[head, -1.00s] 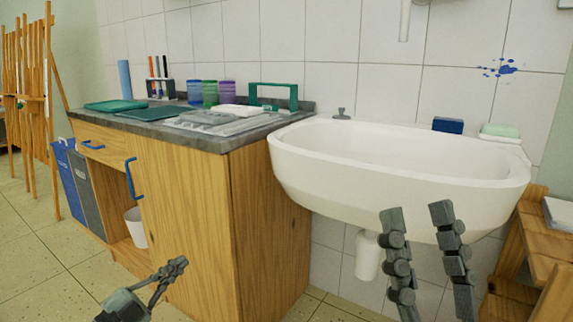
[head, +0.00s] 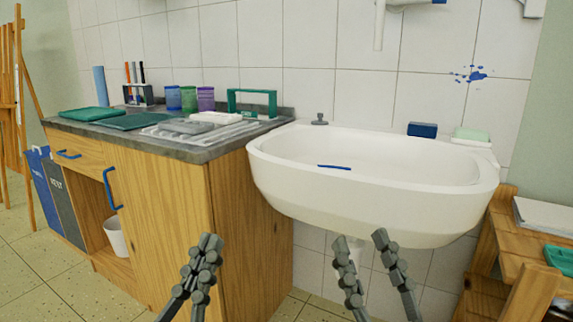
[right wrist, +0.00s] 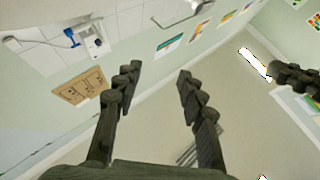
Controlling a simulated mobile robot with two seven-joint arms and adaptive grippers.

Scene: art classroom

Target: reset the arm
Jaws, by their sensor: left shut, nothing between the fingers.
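My left gripper (head: 205,242) is in the lower left of the head view, in front of the wooden cabinet. It points upward with its fingers together and holds nothing. My right gripper (head: 360,238) is at the lower middle, in front of the sink's underside, with its fingers apart and nothing between them. In the right wrist view, the right gripper (right wrist: 158,75) also shows apart and empty, with wall and ceiling beyond. A dark jointed finger shape shows at that view's right edge.
A white sink (head: 300,190) holds a thin blue item (head: 335,167). The wooden cabinet (head: 160,200) stands left, its grey worktop bearing cups and trays. A wooden shelf unit (head: 532,285) stands at the right. Open floor (head: 30,285) lies at the left.

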